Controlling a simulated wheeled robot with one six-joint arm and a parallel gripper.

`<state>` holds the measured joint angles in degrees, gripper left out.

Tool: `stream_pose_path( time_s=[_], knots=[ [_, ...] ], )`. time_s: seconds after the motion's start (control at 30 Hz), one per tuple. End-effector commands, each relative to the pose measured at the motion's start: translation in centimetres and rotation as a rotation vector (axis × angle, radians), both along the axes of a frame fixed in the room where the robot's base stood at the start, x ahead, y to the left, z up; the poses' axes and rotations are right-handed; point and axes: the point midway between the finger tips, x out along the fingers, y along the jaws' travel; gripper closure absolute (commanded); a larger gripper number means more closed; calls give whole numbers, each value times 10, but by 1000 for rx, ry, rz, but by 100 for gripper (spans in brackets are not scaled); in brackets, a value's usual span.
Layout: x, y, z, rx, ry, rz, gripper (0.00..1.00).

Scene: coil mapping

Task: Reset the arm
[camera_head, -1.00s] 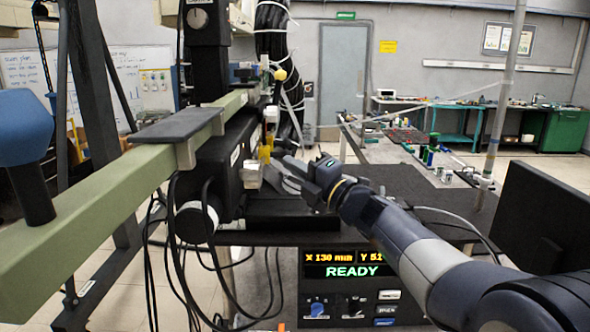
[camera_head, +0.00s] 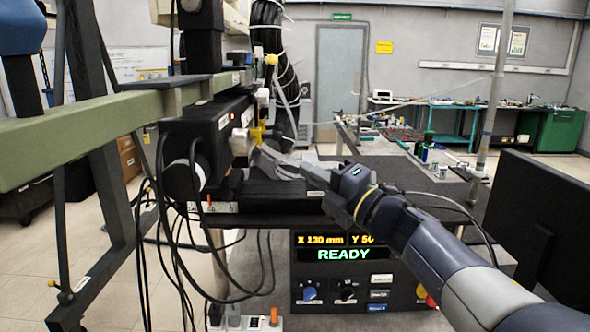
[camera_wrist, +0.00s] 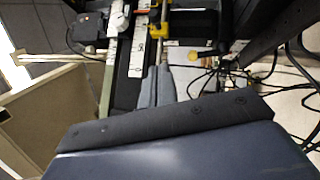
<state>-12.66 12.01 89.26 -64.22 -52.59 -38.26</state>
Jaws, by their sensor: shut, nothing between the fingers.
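My gripper (camera_head: 272,160) is at the middle of the head view, its pale grey fingers pointing left toward the black stage with a yellow fitting (camera_head: 255,133). In the wrist view the fingers (camera_wrist: 158,72) lie together, shut and empty, below a yellow fitting and a thin rod. I cannot tell whether the fingertips touch the fitting. My arm reaches in from the lower right of the head view, over the control panel (camera_head: 315,272), and hides part of its readout. The panel shows "X 130 mm", a partly hidden Y value and "READY".
A green beam (camera_head: 80,140) crosses the left side. Black cables (camera_head: 165,240) hang below the stage. A dark panel (camera_head: 535,225) stands close on the right of my arm. An upright pole (camera_head: 492,100) rises behind the dark table (camera_head: 430,185). Benches line the back wall.

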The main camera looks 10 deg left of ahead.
Motion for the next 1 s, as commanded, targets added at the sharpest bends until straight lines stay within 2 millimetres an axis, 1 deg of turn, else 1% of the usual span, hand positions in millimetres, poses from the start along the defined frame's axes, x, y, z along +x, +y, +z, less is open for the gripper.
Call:
stream_pose_path(
  time_s=[0.03,0.2,0.63,0.77,0.87,1.0],
  knots=[
    [-4,-8,-4,0,0,-3,100],
    [-11,-20,-6,-1,1,-1,100],
    [-12,-21,-6,-1,1,1,100],
    [-8,-13,-3,-1,3,3,100],
    [-1,0,1,-2,2,4,100],
    [13,24,7,-1,3,6,100]
  ],
)
